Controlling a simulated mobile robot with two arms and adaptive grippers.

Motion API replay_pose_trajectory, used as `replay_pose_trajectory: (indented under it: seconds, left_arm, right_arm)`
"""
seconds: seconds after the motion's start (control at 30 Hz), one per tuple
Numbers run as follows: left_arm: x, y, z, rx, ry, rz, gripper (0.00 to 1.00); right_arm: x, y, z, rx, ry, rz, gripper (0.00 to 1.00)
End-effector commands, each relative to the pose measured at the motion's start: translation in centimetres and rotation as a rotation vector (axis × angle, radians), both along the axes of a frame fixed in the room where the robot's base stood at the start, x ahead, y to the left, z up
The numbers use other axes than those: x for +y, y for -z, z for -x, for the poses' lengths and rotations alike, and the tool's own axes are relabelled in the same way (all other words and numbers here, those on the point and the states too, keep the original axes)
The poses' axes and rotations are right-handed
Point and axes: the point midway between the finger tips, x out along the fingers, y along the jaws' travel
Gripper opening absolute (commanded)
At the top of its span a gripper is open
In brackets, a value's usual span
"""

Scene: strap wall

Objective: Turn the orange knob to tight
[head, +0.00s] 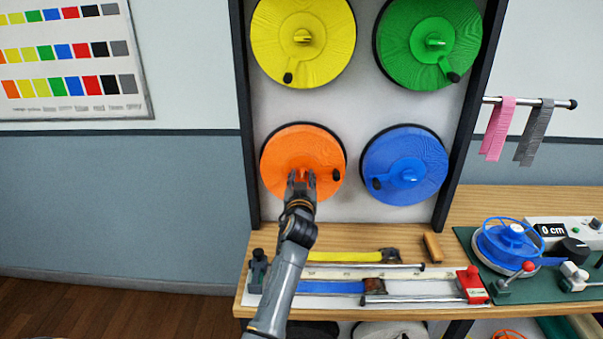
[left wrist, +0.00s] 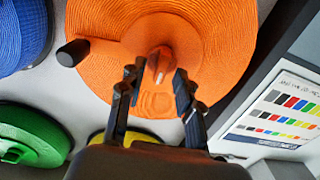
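The orange disc (head: 287,143) hangs on the wall panel at lower left, with a dark peg (head: 336,174) near its right edge. My left gripper (head: 301,175) is in front of the disc's centre and hides the knob in the head view. In the left wrist view the small orange knob (left wrist: 160,62) stands out from the disc (left wrist: 225,50). The fingers of my left gripper (left wrist: 160,72) are apart, one on each side of the knob, with a small gap visible. Contact cannot be made out. My right gripper is not in view.
Yellow (head: 325,58), green (head: 409,55) and blue (head: 428,160) discs hang around the orange one. A wooden bench (head: 375,237) below holds a yellow strap (head: 345,256), a blue strap (head: 330,287) and a blue reel (head: 505,245). Pink and grey straps hang on a rod (head: 563,103) at right.

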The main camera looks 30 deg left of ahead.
Motion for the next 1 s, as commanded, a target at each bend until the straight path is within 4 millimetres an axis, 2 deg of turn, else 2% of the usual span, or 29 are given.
replay_pose_trajectory:
  seconds: [0.23,0.27,0.4,0.43,0.77,1.0]
  left_arm:
    - [-0.05,0.01,0.0,0.0,0.0,0.0,0.34]
    - [-0.05,0.01,0.0,0.0,0.0,0.0,0.3]
    - [-0.04,0.01,0.0,0.0,0.0,0.0,0.01]
    - [-0.04,0.01,0.0,0.0,0.0,0.0,0.0]
    - [-0.03,0.03,-0.02,0.01,0.0,-0.014,0.0]
    - [-0.14,0.05,-0.08,0.063,0.0,-0.101,0.0]
  right_arm:
    - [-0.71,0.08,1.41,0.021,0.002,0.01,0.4]
    - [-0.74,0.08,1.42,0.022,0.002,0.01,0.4]
    - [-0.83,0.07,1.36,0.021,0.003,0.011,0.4]
    - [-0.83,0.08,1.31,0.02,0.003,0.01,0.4]
    - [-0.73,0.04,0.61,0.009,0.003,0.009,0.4]
    - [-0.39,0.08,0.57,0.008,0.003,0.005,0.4]
